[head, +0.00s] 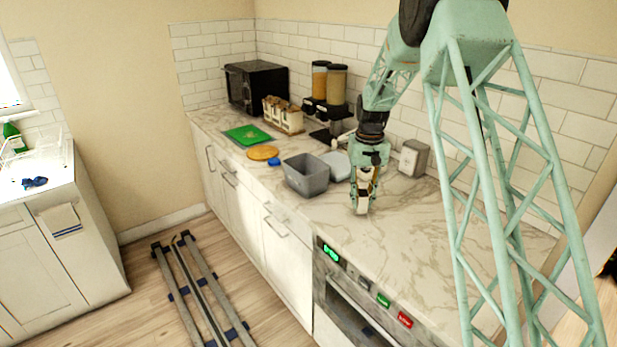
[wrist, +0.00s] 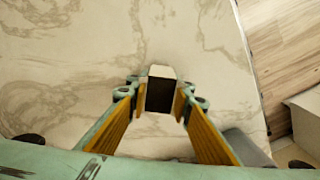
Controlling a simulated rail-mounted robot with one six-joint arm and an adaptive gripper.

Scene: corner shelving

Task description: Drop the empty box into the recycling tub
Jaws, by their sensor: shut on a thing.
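My gripper (head: 363,194) is low over the marble counter, shut on a small box (wrist: 160,95). In the wrist view the box sits between the yellow-lined fingers, with a dark inside and a pale flap at its far edge. In the head view only a little of it shows among the fingertips. I cannot tell whether it touches the counter. A grey open tub (head: 306,182), likely the recycling tub, stands on the counter to the left of my gripper. It looks empty from here. A grey edge at the lower right of the wrist view (wrist: 246,147) may be this tub.
Farther left are an orange disc (head: 263,153), a green board (head: 248,135), dispensers (head: 337,85) and a microwave (head: 257,86). The front right counter (head: 440,240) is clear.

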